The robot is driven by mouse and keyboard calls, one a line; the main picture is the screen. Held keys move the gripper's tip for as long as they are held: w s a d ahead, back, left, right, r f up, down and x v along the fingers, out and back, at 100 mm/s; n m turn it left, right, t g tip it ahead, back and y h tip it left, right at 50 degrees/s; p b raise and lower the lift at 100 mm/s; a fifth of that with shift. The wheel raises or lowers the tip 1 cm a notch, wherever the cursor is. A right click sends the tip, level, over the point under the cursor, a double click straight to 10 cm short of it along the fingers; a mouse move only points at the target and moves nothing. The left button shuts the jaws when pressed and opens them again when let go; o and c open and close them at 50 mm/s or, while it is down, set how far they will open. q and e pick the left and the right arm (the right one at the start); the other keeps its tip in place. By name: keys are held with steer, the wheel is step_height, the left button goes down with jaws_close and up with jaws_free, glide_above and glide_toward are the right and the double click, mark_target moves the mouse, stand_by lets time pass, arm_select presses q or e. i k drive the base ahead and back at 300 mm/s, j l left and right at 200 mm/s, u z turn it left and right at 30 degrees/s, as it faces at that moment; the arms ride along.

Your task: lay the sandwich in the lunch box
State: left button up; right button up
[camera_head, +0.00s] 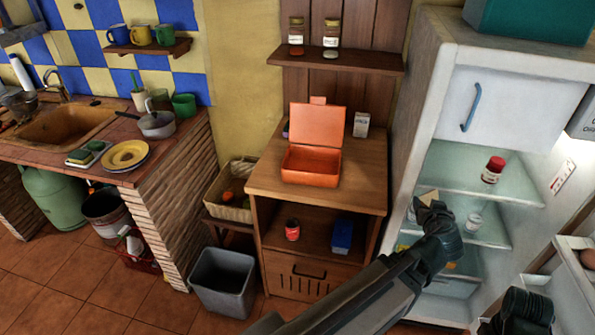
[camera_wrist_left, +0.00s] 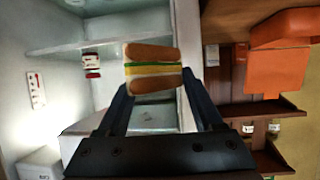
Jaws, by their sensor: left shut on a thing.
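The sandwich (camera_wrist_left: 153,69), two brown bread slices with green and yellow filling, sits between the fingers of my left gripper (camera_wrist_left: 157,88) in the left wrist view. In the head view the sandwich (camera_head: 429,196) shows only as a small pale piece at the tip of my left gripper (camera_head: 428,208), in front of the open fridge. The gripper is shut on it. The orange lunch box (camera_head: 311,167) stands on the wooden cabinet with its lid up; it also shows in the left wrist view (camera_wrist_left: 275,72). A dark part of my right arm (camera_head: 522,310) shows at the lower right; its jaws are not clear.
The open fridge (camera_head: 466,170) has glass shelves with a red-capped jar (camera_head: 492,170). A small white carton (camera_head: 361,124) stands behind the lunch box, to its right. A shelf with two jars (camera_head: 331,40) hangs above. The cabinet top (camera_head: 362,180) right of the box is clear.

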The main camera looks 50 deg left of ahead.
mark_target(312, 165)
steer(key=k+j, duration=0.1)
steer(key=j, duration=0.25)
steer(key=k+j+u, duration=0.1)
steer(key=j, duration=0.25)
steer(key=k+j, duration=0.15)
steer(key=j, duration=0.7)
steer(key=i+j, duration=0.15)
steer(key=j, duration=0.35)
